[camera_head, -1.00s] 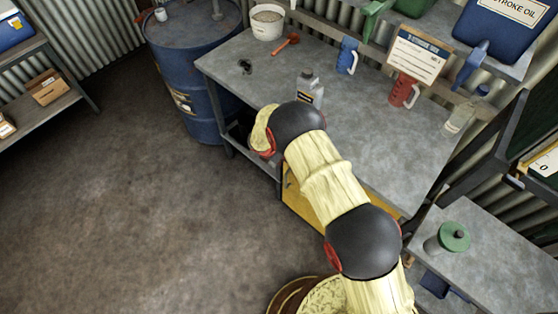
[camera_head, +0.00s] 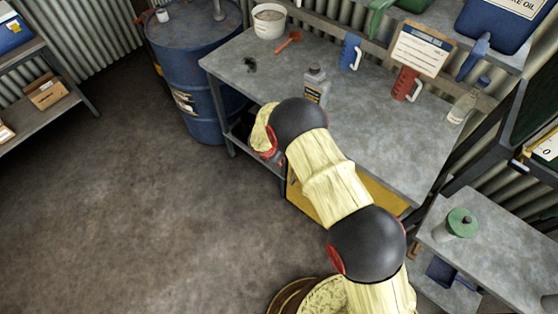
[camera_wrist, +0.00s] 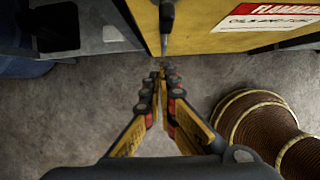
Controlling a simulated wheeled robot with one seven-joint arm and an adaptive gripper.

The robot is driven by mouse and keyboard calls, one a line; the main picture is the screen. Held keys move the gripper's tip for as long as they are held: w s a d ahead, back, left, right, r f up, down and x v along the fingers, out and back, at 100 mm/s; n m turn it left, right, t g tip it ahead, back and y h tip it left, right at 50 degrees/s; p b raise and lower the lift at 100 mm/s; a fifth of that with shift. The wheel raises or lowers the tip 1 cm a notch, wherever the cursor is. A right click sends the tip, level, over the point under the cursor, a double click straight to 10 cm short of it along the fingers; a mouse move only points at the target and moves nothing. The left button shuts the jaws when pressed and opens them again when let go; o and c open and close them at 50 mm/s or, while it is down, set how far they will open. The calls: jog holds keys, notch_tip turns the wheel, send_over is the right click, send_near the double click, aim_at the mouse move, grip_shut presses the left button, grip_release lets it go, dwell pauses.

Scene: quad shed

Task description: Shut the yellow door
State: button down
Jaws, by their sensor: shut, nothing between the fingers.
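The yellow door (camera_wrist: 215,28) shows at the top of the wrist view, with a red and white flammable label (camera_wrist: 265,14) on it. A dark upright handle (camera_wrist: 167,18) stands at its left part. In the head view yellow panelling (camera_head: 315,207) shows below the workbench, partly hidden by my arm. I cannot tell how far the door stands open. My gripper (camera_wrist: 163,72) is shut and empty, its fingertips just below the handle in the wrist picture. Whether they touch the door is unclear. In the head view my arm hides the gripper.
The grey workbench (camera_head: 385,140) overhangs the yellow panelling and carries a grey bottle (camera_head: 315,88), jugs and a clipboard. A blue drum (camera_head: 190,70) stands left of it. A side table (camera_head: 500,255) with a green-lidded canister is at right. The floor (camera_head: 130,210) at left is clear.

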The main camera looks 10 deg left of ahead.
jog(key=p+v, duration=0.1)
jog(key=v, duration=0.7)
jog(key=shift+s+r, duration=0.15)
jog(key=shift+r, duration=0.05)
jog(key=shift+d, duration=0.1)
